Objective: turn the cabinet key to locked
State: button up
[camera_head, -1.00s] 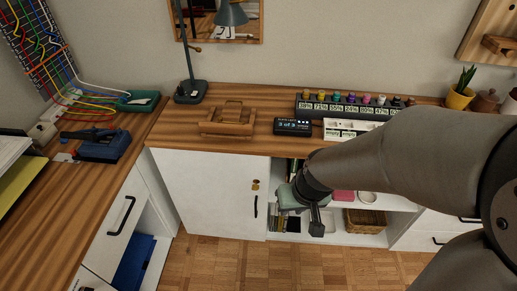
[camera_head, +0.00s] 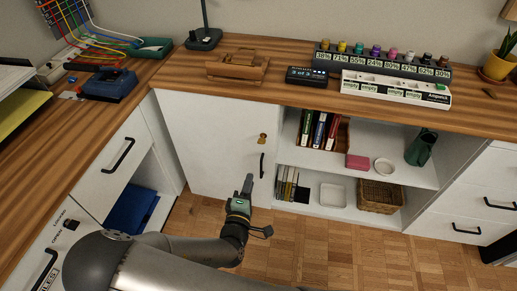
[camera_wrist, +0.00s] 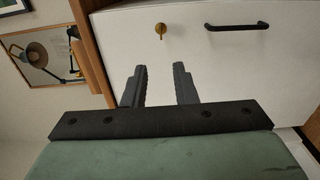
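The white cabinet door (camera_head: 215,140) is shut, under the wooden desktop. The brass key (camera_head: 263,138) sits in its lock, near the door's upper right edge. A black bar handle (camera_head: 262,165) is just below the key. In the wrist view, the key (camera_wrist: 160,30) is a small brass disc ahead of my fingertips. The handle (camera_wrist: 237,26) is to its right there. My gripper (camera_head: 248,184) is in front of the door, below the key. In the wrist view, my gripper (camera_wrist: 160,70) has its two fingers apart with nothing between them, clear of the key.
An open shelf (camera_head: 355,170) with books and a basket (camera_head: 380,196) is right of the door. Drawers (camera_head: 105,160) are at the left. The parquet floor (camera_head: 300,240) is clear.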

aim_at(262, 139)
jog(key=w+d+b, duration=0.1)
jog(key=w+d, duration=0.2)
jog(key=w, duration=1.3)
jog(key=shift+w, duration=0.3)
grip_shut()
